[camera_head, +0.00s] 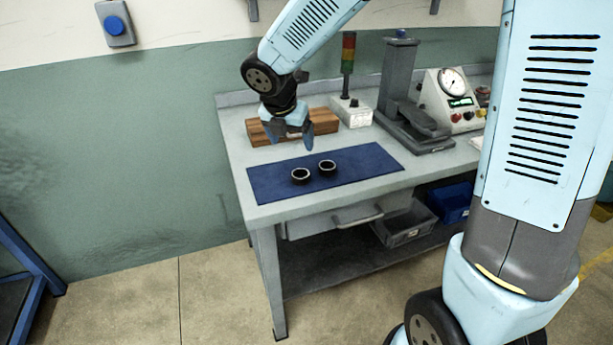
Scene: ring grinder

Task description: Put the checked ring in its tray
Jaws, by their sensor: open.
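Two small dark rings with pale rims lie side by side on a blue mat (367,163) on the workbench: a left ring (300,175) and a right ring (327,167). I cannot tell which one is the checked ring. My gripper (290,138) is open and empty, pointing down above the bench, behind and above the rings and in front of the wooden block. Under the bench top are a grey tray (404,228) and a blue tray (453,203) on the lower shelf. I cannot tell which is the ring's tray.
A wooden block (262,134) stands behind the mat. A signal light (348,52), a grey press-like stand (399,85) and a gauge box (452,98) stand along the back and right. A drawer handle (358,219) juts from the bench front. The mat's right part is clear.

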